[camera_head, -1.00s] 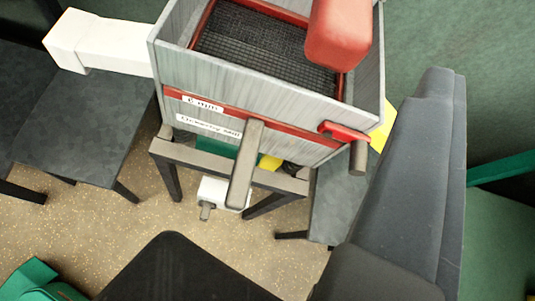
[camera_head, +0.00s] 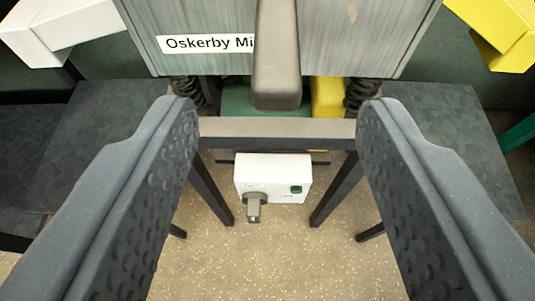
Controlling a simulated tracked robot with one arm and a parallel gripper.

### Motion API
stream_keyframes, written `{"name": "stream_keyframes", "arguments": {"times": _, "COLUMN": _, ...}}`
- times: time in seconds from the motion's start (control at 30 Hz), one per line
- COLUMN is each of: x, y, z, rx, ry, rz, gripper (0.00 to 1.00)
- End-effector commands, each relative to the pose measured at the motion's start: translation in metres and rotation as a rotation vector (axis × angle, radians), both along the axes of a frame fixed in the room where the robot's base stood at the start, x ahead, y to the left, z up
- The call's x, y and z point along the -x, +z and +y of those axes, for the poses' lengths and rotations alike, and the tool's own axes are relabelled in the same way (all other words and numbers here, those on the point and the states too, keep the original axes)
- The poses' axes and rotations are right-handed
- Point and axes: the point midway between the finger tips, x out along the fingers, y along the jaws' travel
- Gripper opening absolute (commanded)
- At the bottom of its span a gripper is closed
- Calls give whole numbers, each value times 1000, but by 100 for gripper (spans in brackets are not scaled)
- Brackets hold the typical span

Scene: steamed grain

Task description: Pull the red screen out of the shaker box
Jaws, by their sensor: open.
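The grey shaker box (camera_head: 370,35) fills the top of the view, with only the lower part of its front showing. It bears a white label (camera_head: 205,44) with black letters, partly covered by a grey-brown bar (camera_head: 276,50) that comes out from the front's middle. The red screen is out of view above the picture's top edge. My gripper (camera_head: 277,108) is open and empty, with one ridged dark finger on each side. Its fingertips are just below the box's lower edge, and the bar's end lies between them in the picture.
The box stands on springs (camera_head: 361,94) above a metal stand (camera_head: 272,130) with dark legs. A white control box (camera_head: 273,177) with a knob and green button is below. A white chute (camera_head: 65,22) is left, a yellow one (camera_head: 497,35) right. Dark tables flank the stand.

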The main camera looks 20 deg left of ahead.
Motion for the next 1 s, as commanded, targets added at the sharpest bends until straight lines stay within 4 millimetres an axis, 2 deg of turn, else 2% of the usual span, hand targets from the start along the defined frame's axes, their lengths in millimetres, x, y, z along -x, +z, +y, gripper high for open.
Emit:
{"name": "stream_keyframes", "arguments": {"times": 0.1, "x": -19, "y": -9, "z": 7, "rx": 2, "ry": 2, "rz": -1, "gripper": 49}}
{"name": "stream_keyframes", "arguments": {"times": 0.4, "x": -56, "y": -25, "z": 20, "rx": 3, "ry": 1, "rz": -1, "gripper": 49}}
{"name": "stream_keyframes", "arguments": {"times": 0.6, "x": -67, "y": -29, "z": 24, "rx": 2, "ry": 0, "rz": -1, "gripper": 49}}
{"name": "stream_keyframes", "arguments": {"times": 0.9, "x": -68, "y": -29, "z": 25, "rx": 1, "ry": -1, "rz": 0, "gripper": 49}}
{"name": "stream_keyframes", "arguments": {"times": 0.93, "x": -68, "y": -30, "z": 25, "rx": 2, "ry": -1, "rz": 0, "gripper": 44}}
{"name": "stream_keyframes", "arguments": {"times": 1.0, "x": -68, "y": -30, "z": 25, "rx": 2, "ry": -1, "rz": 0, "gripper": 24}}
